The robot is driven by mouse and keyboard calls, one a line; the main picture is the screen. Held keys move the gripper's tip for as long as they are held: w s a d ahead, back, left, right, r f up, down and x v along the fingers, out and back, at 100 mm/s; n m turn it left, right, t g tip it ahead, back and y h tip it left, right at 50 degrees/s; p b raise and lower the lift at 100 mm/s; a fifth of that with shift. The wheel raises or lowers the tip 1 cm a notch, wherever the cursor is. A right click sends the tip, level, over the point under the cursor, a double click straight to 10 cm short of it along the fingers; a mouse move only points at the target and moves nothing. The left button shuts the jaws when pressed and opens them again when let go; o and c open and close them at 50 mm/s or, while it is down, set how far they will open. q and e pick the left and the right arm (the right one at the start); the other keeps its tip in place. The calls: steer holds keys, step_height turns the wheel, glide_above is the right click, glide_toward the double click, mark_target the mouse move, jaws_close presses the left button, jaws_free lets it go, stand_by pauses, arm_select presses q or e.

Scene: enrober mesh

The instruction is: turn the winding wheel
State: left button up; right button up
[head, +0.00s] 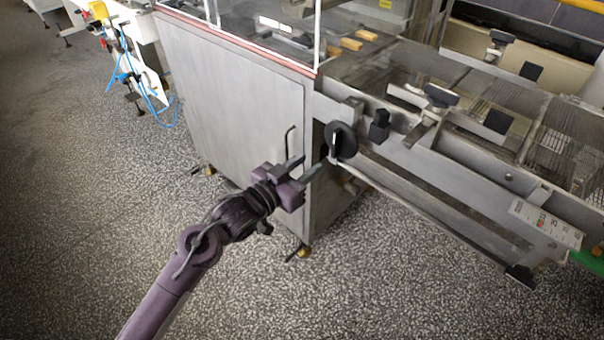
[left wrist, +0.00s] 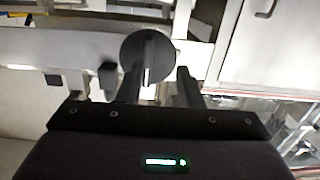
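The winding wheel (head: 341,141) is a black disc with a pale bar across its face, on the side of the machine's metal frame near the cabinet corner. It also shows in the left wrist view (left wrist: 147,57), upper middle. My left gripper (head: 311,166) is just left of and below the wheel in the head view, its two fingers spread towards it. In the left wrist view the open fingers (left wrist: 158,86) stand either side of the wheel's lower part, with nothing held between them. Whether they touch the wheel cannot be told. My right gripper is not in view.
A grey cabinet (head: 235,95) with a vertical handle stands left of the wheel. A black knob (head: 379,125) sits on the frame just right of it. The mesh conveyor (head: 400,65) runs to the right. The speckled floor (head: 110,220) at left is clear.

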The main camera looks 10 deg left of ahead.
mark_target(334, 139)
arm_select(q)
step_height(334, 139, up, 4)
steer(key=s+h, duration=0.1)
steer(key=s, duration=0.1)
steer(key=shift+m, duration=0.3)
steer(key=x, duration=0.8)
steer(key=shift+w+d, duration=0.15)
steer(key=shift+c, duration=0.4)
jaws_close()
